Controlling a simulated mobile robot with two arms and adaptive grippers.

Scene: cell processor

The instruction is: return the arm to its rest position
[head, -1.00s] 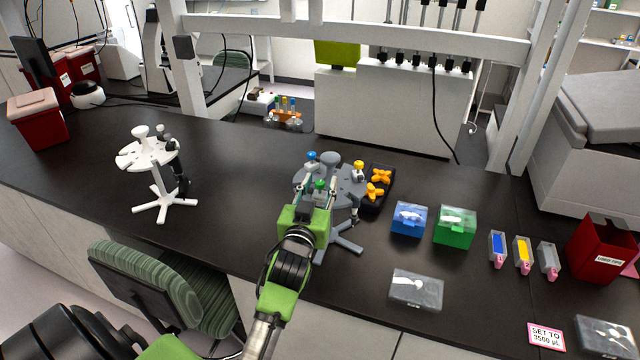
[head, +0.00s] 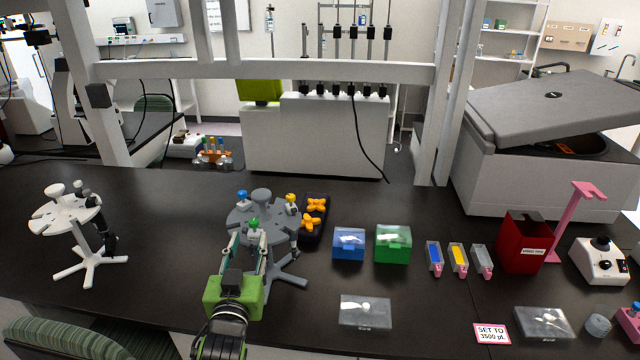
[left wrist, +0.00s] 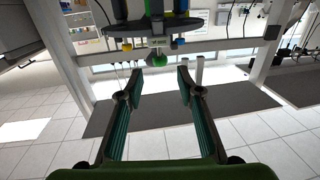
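My left gripper (head: 247,245) is in front of the grey round pipette stand (head: 262,219) on the dark bench. The left wrist view shows its two teal fingers (left wrist: 156,84) spread apart with nothing between them. A green-topped pipette (head: 253,225) hangs in the stand just beyond the fingertips. Its green top also shows in the left wrist view (left wrist: 159,60), apart from both fingers. A blue-topped pipette (head: 242,197) and a yellow-topped pipette (head: 291,200) also hang in the stand. My right gripper is not in view.
A white pipette stand (head: 66,214) is at the left. Right of the grey stand are a black tray (head: 316,228), a blue box (head: 348,244), a green box (head: 393,243) and a red bin (head: 524,244). The bench between the stands is clear.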

